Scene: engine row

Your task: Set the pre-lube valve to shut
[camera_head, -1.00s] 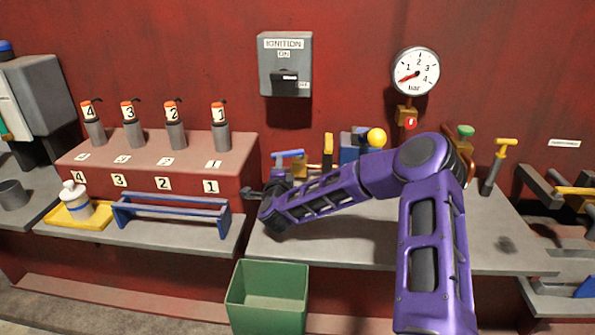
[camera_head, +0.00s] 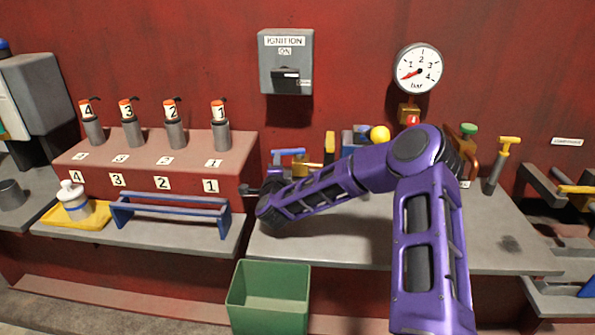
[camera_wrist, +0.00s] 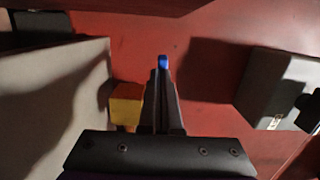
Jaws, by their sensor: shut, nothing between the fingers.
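No label I can read names the pre-lube valve, so I cannot tell for sure which fitting it is. A blue-handled fitting (camera_head: 288,155) stands at the back left of the right-hand counter, just behind my gripper (camera_head: 246,190). My gripper is low over the counter's left end, pointing left. In the wrist view my gripper (camera_wrist: 163,75) is shut and empty, with a small blue patch at its tips; I cannot tell whether this is a fingertip or something beyond. My arm hides part of the fittings along the wall.
Behind my arm are a yellow upright piece (camera_head: 329,148), a yellow ball knob (camera_head: 380,134) and a green knob (camera_head: 468,129). A pressure gauge (camera_head: 418,68) and ignition box (camera_head: 286,62) hang on the wall. A blue rack (camera_head: 170,208) stands left; a green bin (camera_head: 268,295) stands in front.

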